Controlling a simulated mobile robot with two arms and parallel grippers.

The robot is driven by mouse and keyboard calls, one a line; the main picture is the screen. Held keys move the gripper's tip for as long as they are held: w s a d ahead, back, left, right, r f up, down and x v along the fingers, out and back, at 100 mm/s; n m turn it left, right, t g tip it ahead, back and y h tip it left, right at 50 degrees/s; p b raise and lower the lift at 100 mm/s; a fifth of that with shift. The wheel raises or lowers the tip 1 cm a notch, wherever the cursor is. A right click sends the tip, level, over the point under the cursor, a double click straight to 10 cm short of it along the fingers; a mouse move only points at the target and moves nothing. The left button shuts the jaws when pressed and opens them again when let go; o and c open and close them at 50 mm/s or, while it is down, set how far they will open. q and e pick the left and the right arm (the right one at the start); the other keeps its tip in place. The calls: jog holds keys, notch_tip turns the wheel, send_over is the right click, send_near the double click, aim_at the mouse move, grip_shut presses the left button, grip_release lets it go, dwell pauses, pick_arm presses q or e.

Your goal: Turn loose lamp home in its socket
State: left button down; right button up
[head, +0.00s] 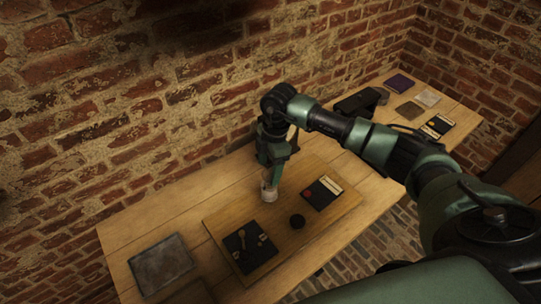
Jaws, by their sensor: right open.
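A small pale lamp in its socket (269,193) stands near the back left edge of a raised wooden board (230,207). My right gripper (270,178) comes down over it from above, with its green and black wrist over the board's back edge. The jaws are open, at the lamp's top. They hide the upper part of the lamp, and I cannot tell whether they touch it or how far the lamp sits in the socket. My left gripper is not in view.
A grey slab (160,265) lies on the bench at left. A black object (361,102) stands behind my right arm. A brick wall (120,110) is close behind.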

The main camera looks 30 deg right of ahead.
jog(key=shift+s+f, duration=0.15)
jog(key=shift+f, duration=0.1)
jog(key=c, duration=0.3)
grip_shut()
jog(key=shift+r+m+p, duration=0.1)
jog(key=shift+m+p, duration=0.3)
jog(key=shift+p, duration=0.05)
jog(key=m+p, duration=0.2)
jog(key=m, duration=0.1)
jog(key=shift+t, duration=0.3)
jog(key=shift+a+m+p, duration=0.1)
jog(key=shift+m+p, duration=0.7)
jog(key=shift+m, duration=0.3)
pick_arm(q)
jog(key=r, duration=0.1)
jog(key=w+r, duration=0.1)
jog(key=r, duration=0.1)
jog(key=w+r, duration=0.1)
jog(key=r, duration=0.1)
